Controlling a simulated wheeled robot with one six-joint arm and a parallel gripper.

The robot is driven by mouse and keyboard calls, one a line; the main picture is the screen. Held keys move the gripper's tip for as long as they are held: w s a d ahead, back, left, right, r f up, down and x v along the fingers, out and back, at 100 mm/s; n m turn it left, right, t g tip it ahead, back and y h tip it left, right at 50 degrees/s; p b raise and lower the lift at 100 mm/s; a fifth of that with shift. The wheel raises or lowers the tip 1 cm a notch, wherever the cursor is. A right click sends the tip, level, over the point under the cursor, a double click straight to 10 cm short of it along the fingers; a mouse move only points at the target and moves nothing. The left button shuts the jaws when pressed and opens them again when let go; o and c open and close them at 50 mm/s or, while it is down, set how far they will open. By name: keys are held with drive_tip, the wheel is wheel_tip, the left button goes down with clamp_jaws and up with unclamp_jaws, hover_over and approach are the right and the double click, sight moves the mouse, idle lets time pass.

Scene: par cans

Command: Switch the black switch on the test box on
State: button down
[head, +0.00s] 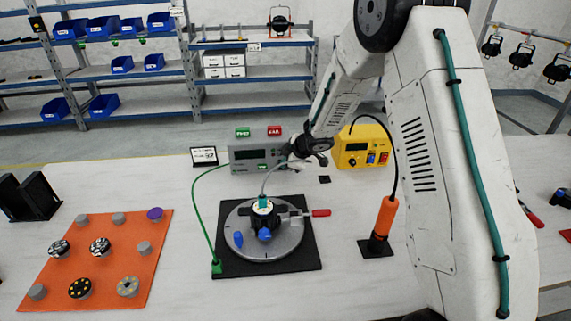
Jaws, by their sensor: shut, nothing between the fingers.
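A grey box (250,160) with a display, which I take as the test box, stands at the back middle of the table. A green cable and a grey cable run from its front. Its right end is partly covered by my gripper, and I cannot make out a black switch or its position. My gripper (300,160) is at the right end of the grey box, pointing down and left, with its fingers shut and nothing seen in them. I cannot tell whether it touches the box.
A yellow box (362,148) stands just right of my gripper, cabled to an orange-handled tool (384,218). In front is a round grey fixture (287,243) on a black mat (231,266). An orange mat (119,256) with several parts lies left. A small display sign (204,157) stands left of the grey box.

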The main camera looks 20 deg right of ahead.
drive_tip(key=shift+w+r, duration=0.1)
drive_tip(key=shift+w, duration=0.25)
drive_tip(key=shift+d, duration=0.2)
drive_tip(key=shift+r, duration=0.1)
drive_tip(key=shift+r, duration=0.7)
drive_tip(key=shift+s+a, duration=0.1)
